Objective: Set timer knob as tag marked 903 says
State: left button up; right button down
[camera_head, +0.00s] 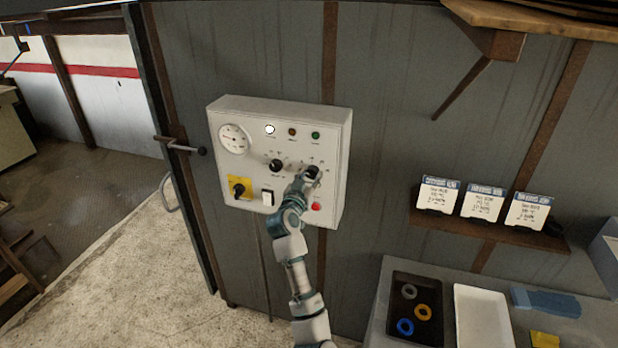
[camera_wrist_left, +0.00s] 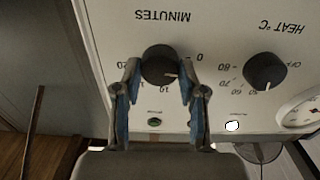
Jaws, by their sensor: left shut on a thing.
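The black timer knob, labelled MINUTES, shows in the left wrist view (camera_wrist_left: 158,62), upside down. Its white pointer line points to the lower right there, between the 0 and the marks at the bottom of the dial. My left gripper (camera_wrist_left: 159,78) is shut on this knob, one finger on each side. In the head view my left gripper (camera_head: 308,176) is at the right knob of the white control panel (camera_head: 225,107) and partly covers it. Three white tags with blue headers, left (camera_head: 437,195), middle (camera_head: 482,203) and right (camera_head: 529,212), stand on a shelf; their numbers are too small to read.
The HEAT knob (camera_wrist_left: 265,71) is close beside the timer knob. The panel also has a gauge (camera_head: 234,139), a yellow-backed switch (camera_head: 239,188), a white rocker switch (camera_head: 267,197) and a red button (camera_head: 316,206). A bench with a black tray (camera_head: 400,334) is at lower right.

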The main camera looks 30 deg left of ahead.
pick_arm(q)
jog(key=shift+a, duration=0.2)
jog(key=shift+d+f, duration=0.1)
jog(key=shift+d, duration=0.05)
jog(key=shift+w+d, duration=0.15)
jog(key=shift+d, duration=0.1)
jog(key=shift+a+m, duration=0.15)
jog(key=shift+m, duration=0.55)
jog(key=shift+a+m+p, duration=0.1)
jog(key=shift+m+p, duration=0.25)
jog(key=shift+m, duration=0.85)
jog(key=shift+m+p, duration=0.55)
jog(key=shift+m, duration=0.55)
jog(key=shift+f+m+p, duration=0.1)
jog(key=shift+m+p, duration=0.35)
jog(key=shift+m, duration=0.45)
jog(key=shift+m+p, duration=0.3)
jog(key=shift+m, duration=0.2)
pick_arm(e)
jog(key=shift+a+r, duration=0.3)
jog(key=shift+r, duration=0.5)
jog(key=shift+a+r, duration=0.3)
jog(key=shift+r, duration=0.5)
pick_arm(q)
jog(key=shift+f, duration=0.1)
